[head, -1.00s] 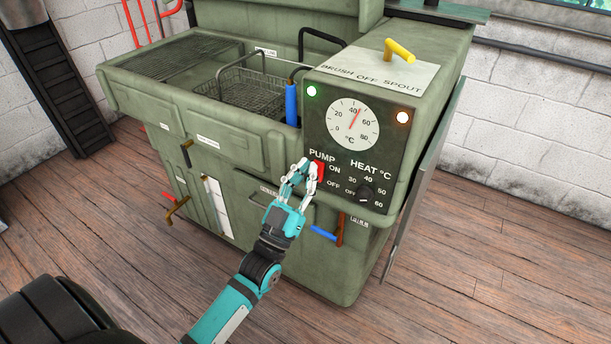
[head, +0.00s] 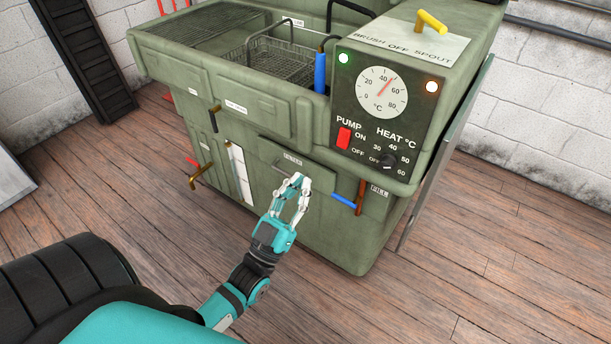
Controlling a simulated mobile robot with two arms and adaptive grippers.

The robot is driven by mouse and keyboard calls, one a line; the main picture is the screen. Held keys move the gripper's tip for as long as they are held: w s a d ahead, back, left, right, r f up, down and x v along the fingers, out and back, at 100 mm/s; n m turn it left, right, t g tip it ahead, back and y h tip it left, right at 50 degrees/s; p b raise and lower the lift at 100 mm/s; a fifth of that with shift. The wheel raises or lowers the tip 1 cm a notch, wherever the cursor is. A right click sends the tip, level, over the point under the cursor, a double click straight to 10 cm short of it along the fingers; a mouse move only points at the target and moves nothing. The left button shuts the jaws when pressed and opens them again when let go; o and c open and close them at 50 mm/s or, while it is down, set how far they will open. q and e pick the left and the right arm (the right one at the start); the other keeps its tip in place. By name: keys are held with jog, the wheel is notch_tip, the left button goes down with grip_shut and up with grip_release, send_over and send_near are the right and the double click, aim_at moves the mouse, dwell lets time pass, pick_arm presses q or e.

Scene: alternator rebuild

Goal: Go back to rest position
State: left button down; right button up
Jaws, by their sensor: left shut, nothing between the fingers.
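My left gripper (head: 295,180) is in front of the green wash machine (head: 330,235), below its control panel (head: 415,130). Its fingers are shut and empty, pointing up toward the machine's front. It is clear of the red pump switch (head: 344,138), which sits up and to the right of it. The green lamp (head: 344,58) and the orange lamp (head: 432,87) on the panel are lit. My right gripper is not in view.
A blue-handled lever (head: 344,201) and brass-coloured valve handles (head: 202,175) stick out from the machine's front. A wire basket (head: 270,60) sits in the basin on top. Wooden floor (head: 500,250) lies open at the right.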

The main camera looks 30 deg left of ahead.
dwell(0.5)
